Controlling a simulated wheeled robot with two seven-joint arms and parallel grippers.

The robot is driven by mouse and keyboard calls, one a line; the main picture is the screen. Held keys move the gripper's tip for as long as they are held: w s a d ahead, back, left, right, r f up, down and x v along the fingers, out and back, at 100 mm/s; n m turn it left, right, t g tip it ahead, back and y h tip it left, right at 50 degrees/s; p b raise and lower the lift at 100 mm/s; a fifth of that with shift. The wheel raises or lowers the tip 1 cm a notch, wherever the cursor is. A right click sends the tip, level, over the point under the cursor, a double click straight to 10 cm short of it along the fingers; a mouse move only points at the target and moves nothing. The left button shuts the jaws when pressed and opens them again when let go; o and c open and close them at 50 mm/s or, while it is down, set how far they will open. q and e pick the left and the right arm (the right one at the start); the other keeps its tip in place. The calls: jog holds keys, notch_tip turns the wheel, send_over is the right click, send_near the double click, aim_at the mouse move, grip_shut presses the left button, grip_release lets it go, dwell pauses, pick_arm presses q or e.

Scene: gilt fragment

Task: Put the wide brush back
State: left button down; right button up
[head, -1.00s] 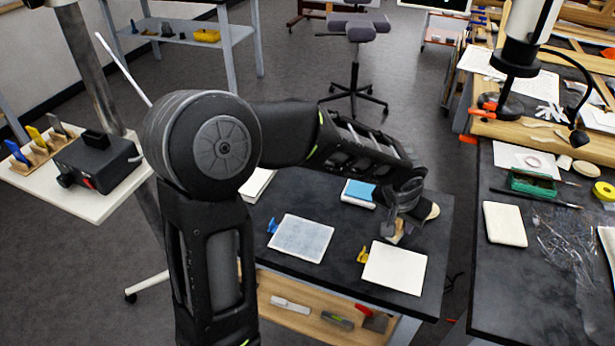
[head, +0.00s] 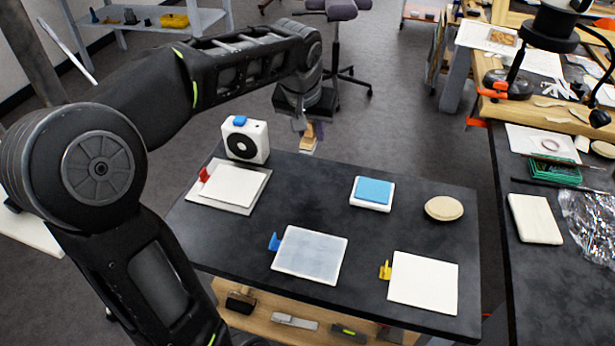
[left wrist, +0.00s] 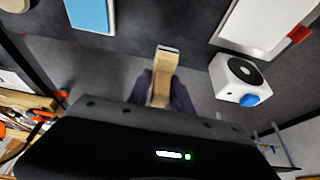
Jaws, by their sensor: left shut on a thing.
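The wide brush (head: 310,136), pale wood, is in the jaws of my left gripper (head: 299,122). In the head view they are at the far edge of the dark table (head: 400,240), right of a white box with a black disc (head: 247,140). In the left wrist view the brush (left wrist: 163,75) sticks out between the dark fingers, with a thin light-and-dark band at its far end. Grey floor shows around it. Much of the brush is hidden by the gripper. My right gripper is not in view.
The table holds a pad with a red clip (head: 232,185), one with a blue clip (head: 310,255), one with a yellow clip (head: 423,283), a blue block on a white tray (head: 372,190) and a pale oval (head: 444,208). A cluttered bench (head: 560,190) stands right.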

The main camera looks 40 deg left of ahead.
aim_at(305, 144)
pick_arm(q)
jog(key=shift+f, duration=3.15)
jog(key=shift+f, duration=1.9)
jog(key=shift+f, duration=0.2)
jog(key=c, duration=1.1)
grip_release()
jog(key=shift+c, duration=0.2)
jog(key=shift+r, duration=0.1)
jog(key=shift+r, duration=0.4)
jog(key=v, duration=1.1)
jog(key=shift+s+r, duration=0.15)
jog(key=shift+r, duration=0.05)
